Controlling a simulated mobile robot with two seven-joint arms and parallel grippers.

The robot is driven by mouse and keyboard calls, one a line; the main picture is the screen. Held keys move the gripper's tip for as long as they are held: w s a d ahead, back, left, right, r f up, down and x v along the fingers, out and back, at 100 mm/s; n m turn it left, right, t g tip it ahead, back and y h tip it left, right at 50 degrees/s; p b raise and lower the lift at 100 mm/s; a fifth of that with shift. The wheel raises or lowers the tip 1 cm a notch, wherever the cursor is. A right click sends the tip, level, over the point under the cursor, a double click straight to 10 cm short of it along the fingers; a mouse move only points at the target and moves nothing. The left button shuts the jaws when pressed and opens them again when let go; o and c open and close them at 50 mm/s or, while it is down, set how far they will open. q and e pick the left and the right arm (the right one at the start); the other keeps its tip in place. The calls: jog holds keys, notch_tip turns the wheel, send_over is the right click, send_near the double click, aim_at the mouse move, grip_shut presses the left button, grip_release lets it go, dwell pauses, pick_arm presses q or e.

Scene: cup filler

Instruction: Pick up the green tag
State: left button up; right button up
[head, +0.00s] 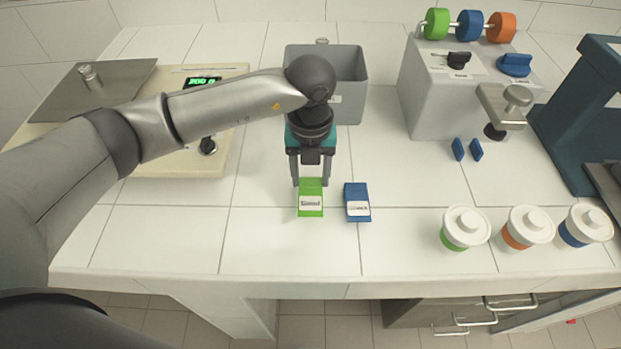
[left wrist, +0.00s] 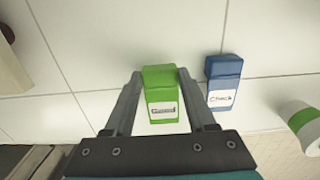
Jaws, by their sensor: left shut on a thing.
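The green tag (head: 311,197) carries a white label and is at the front middle of the white tiled counter. It also shows in the left wrist view (left wrist: 160,78), between the fingers. My left gripper (head: 310,183) comes down from above and is shut on the green tag, one finger on each side. In the left wrist view the gripper (left wrist: 160,74) has its fingers along the tag's left and right sides. I cannot tell whether the tag touches the counter. My right gripper is not in view.
A blue tag (head: 357,202) lies close to the right of the green one; it also shows in the left wrist view (left wrist: 223,80). A grey bin (head: 351,92) stands behind. Lidded cups (head: 466,228) stand at right, below a grey machine (head: 431,105). A scale (head: 225,86) is at left.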

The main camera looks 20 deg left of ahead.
aim_at(310, 180)
pick_arm(q)
notch_tip(310, 180, up, 18)
jog(key=p, duration=0.2)
jog(key=shift+r, duration=0.2)
